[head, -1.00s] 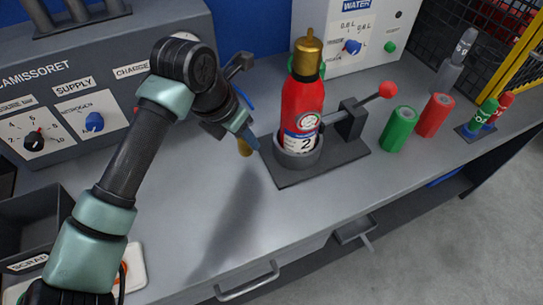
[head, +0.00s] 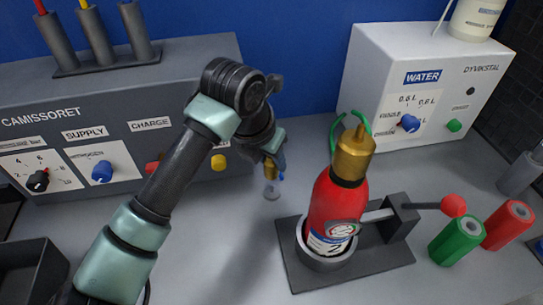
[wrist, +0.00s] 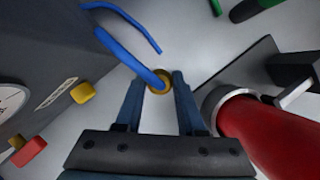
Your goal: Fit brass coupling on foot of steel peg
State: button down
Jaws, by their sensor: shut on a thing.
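My gripper (head: 274,160) is shut on the brass coupling (head: 270,172), a small gold-coloured piece between the fingertips. In the wrist view my gripper (wrist: 157,84) has a finger on each side of the coupling (wrist: 161,76), seen as a brass ring with a blue hose (wrist: 130,56) running up to it. The steel peg (head: 271,188) is a small pale upright on a round foot, standing on the bench just below the coupling. Whether the coupling is around the peg or only above it, I cannot tell. The peg is not clear in the wrist view.
A red extinguisher (head: 335,207) with a brass top leans in a dark clamp stand (head: 290,255) right of my gripper. The grey supply panel (head: 195,110) stands behind on the left, the white water box (head: 378,90) behind on the right. Green (head: 457,240) and red (head: 508,225) cylinders stand farther right.

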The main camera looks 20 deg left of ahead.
aim_at(270, 175)
jog(key=shift+w+f+b, duration=0.1)
jog(key=shift+f+b, duration=1.85)
jog(key=shift+f, duration=0.9)
jog(key=shift+c, duration=2.2)
grip_release()
jog(key=v, duration=1.3)
jog(key=shift+p, duration=0.3)
